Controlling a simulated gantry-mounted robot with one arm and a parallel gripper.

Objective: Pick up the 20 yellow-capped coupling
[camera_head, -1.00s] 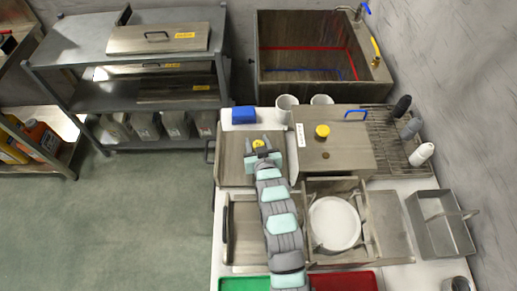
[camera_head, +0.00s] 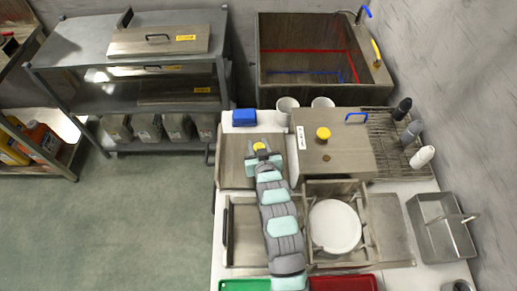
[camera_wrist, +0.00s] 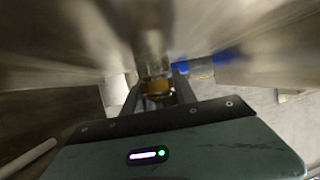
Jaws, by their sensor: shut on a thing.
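The yellow-capped coupling (camera_head: 260,146) is at the end of my arm, over the bare steel panel at the left of the worktop. My gripper (camera_head: 260,150) is shut on it, with a finger on each side of the yellow cap. In the wrist view, the yellow-brown coupling (camera_wrist: 157,87) is blurred between the fingers, and a metal cylinder rises above it. The coupling's lower part is hidden in the head view. I cannot tell whether it is lifted clear.
A steel box (camera_head: 345,155) with a yellow knob (camera_head: 323,133) stands to the right. A blue block (camera_head: 244,117) and two white cups lie behind. White plates (camera_head: 335,226) sit in a rack at front right. A sink (camera_head: 315,75) is at the back.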

